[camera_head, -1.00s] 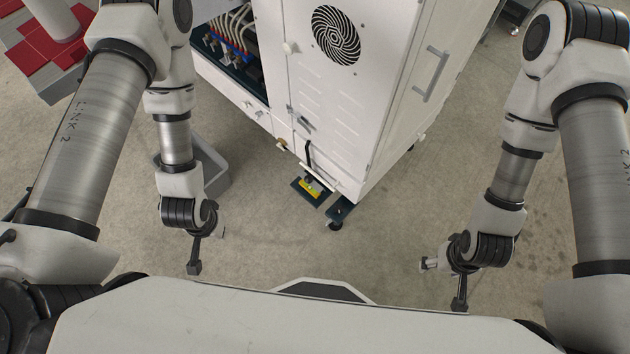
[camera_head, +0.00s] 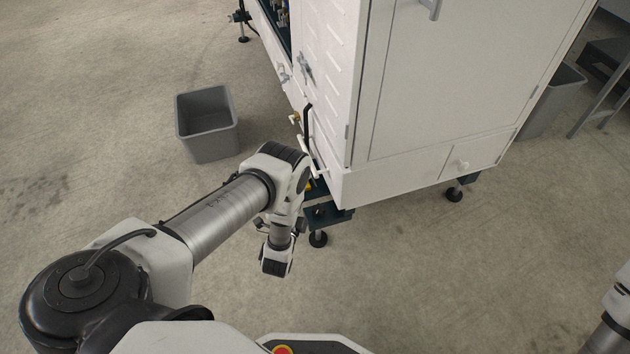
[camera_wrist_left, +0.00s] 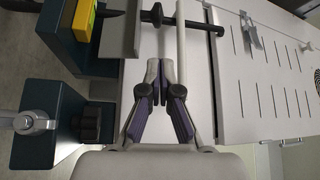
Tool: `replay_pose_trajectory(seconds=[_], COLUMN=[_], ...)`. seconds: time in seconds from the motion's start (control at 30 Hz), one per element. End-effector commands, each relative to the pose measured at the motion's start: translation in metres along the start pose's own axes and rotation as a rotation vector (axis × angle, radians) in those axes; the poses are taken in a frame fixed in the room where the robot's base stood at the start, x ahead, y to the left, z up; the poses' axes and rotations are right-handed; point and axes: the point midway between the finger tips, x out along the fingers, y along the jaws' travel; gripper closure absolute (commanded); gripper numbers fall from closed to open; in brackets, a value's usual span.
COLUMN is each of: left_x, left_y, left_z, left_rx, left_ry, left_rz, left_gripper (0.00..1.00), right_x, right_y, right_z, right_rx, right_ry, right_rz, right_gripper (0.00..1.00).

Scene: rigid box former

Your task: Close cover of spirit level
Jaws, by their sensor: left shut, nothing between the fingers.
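The yellow spirit level (camera_wrist_left: 84,18) sits on a dark bracket at the upper left of the left wrist view. In the head view only a sliver of yellow shows past my left wrist. A grey plate (camera_wrist_left: 119,32) stands beside the level, apart from it; it may be the cover, but I cannot tell for certain. My left gripper (camera_wrist_left: 160,74) is shut and empty, its fingertips below and right of the plate in that view. In the head view its fingers are hidden by my left forearm and wrist. My right gripper is out of view.
The white machine cabinet (camera_head: 400,110) rises beside my left arm. A white rod (camera_wrist_left: 181,45) and a black bar (camera_wrist_left: 205,25) lie close ahead of the fingers. A dark foot bracket (camera_wrist_left: 45,122) is at left. A grey bin (camera_head: 207,122) stands on open floor.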

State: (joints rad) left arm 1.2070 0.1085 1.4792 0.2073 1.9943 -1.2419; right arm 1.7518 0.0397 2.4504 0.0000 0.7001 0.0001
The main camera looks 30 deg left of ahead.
Motion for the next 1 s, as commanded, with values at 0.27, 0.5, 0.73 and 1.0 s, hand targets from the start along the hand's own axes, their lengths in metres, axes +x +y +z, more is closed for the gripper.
replay_pose_trajectory(seconds=[0.27, 0.5, 0.73, 1.0], left_x=[0.020, 0.071, 0.095, 0.096], left_y=[0.011, 0.004, 0.001, 0.000], left_z=[0.003, 0.001, 0.000, -0.001], left_rx=[-0.004, -0.005, -0.005, -0.005], left_ry=[-0.001, -0.001, 0.000, 0.000], left_rz=[0.001, 0.001, 0.004, 0.005], left_gripper=[1.00, 1.00, 1.00, 1.00], right_x=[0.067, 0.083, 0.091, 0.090], right_y=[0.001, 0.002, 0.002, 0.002], right_z=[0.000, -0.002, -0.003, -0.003], right_rx=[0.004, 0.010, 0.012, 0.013], right_ry=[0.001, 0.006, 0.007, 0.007], right_rz=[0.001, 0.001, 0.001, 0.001], right_gripper=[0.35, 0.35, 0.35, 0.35])
